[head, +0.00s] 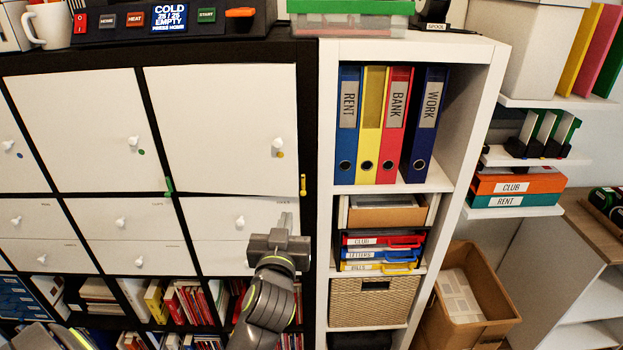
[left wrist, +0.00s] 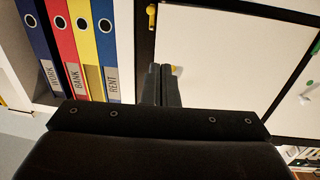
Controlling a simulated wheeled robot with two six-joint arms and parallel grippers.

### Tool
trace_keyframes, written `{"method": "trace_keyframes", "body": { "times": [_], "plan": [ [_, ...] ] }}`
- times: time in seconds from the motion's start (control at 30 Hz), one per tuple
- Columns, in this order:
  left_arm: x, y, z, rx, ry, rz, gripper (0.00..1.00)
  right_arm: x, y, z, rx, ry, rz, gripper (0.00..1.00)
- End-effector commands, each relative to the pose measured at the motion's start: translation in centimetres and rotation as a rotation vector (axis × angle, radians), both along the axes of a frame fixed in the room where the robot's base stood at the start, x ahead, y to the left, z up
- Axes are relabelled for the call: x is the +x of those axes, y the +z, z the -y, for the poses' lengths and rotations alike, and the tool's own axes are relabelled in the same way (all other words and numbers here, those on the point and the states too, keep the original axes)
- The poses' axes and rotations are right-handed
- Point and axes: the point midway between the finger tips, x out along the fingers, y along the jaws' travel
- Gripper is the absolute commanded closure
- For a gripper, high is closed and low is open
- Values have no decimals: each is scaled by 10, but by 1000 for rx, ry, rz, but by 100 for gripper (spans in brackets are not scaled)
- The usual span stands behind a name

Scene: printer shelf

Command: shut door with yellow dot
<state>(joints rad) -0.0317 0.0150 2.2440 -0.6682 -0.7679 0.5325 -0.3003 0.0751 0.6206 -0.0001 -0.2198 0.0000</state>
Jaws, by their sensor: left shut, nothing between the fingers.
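The door with the yellow dot (head: 220,120) is the large white upper right panel of the black cabinet in the head view. Its white knob (head: 276,142) and yellow dot (head: 281,155) are near its right edge. It looks flush or nearly so; I cannot tell whether a small gap remains. My left gripper (head: 284,222) is shut and empty, below the knob and in front of the drawer fronts. In the left wrist view the shut fingers (left wrist: 162,78) point at the white door (left wrist: 230,60) and partly cover the yellow dot (left wrist: 174,69). Contact cannot be told.
A yellow catch (head: 303,184) sits on the black frame right of the door, and a green one (head: 169,186) at its left. A white shelf (head: 325,220) with binders (head: 381,120) stands at the right. A control panel (head: 165,20) lies on top. A cardboard box (head: 490,325) stands lower right.

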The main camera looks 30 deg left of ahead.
Motion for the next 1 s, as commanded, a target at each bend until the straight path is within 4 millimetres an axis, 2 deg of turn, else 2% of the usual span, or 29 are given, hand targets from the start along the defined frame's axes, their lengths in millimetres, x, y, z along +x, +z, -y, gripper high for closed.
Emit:
{"method": "trace_keyframes", "body": {
  "times": [0.23,0.6,0.8,1.0],
  "plan": [
    [38,4,-18,6,0,-2,100,-3,16,-3,4,-2,-4,23],
    [91,3,-43,2,-1,-2,100,-2,39,5,-6,1,-3,23],
    [109,2,-52,1,-1,-3,100,-2,47,6,-8,2,-4,23],
    [117,1,-56,0,-1,-1,100,-1,50,6,-8,2,-3,23]
  ]
}}
